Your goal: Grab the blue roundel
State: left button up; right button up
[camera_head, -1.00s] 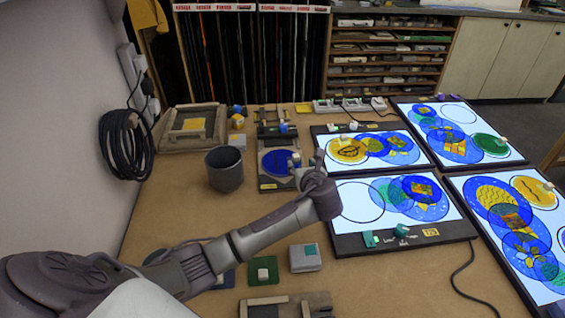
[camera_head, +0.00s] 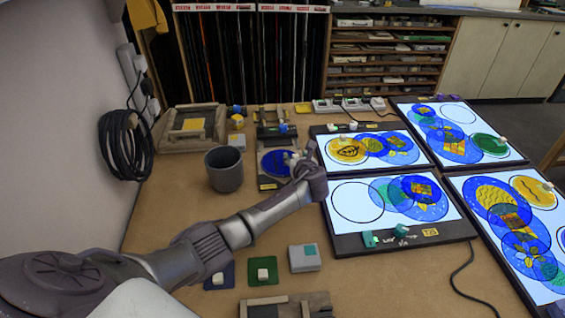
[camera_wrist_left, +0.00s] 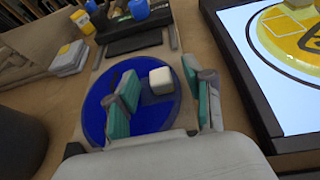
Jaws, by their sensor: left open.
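My left gripper (camera_head: 295,160) is at the roundel's right side in the head view. In the left wrist view its teal finger pads (camera_wrist_left: 162,88) are spread, one to each side of the knob, with gaps. The left finger hides part of the roundel. I cannot tell whether the fingers touch the glass. My right gripper is not in view.
A dark grey cup (camera_head: 225,170) stands left of the roundel. Lit panels with several coloured roundels, including a light panel (camera_head: 345,225), lie to the right. A wooden frame (camera_head: 192,128) is behind. Small blocks and a grey box (camera_head: 304,258) lie in front.

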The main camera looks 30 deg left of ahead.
pick_arm(q)
grip_shut()
jog(key=shift+r, duration=0.1)
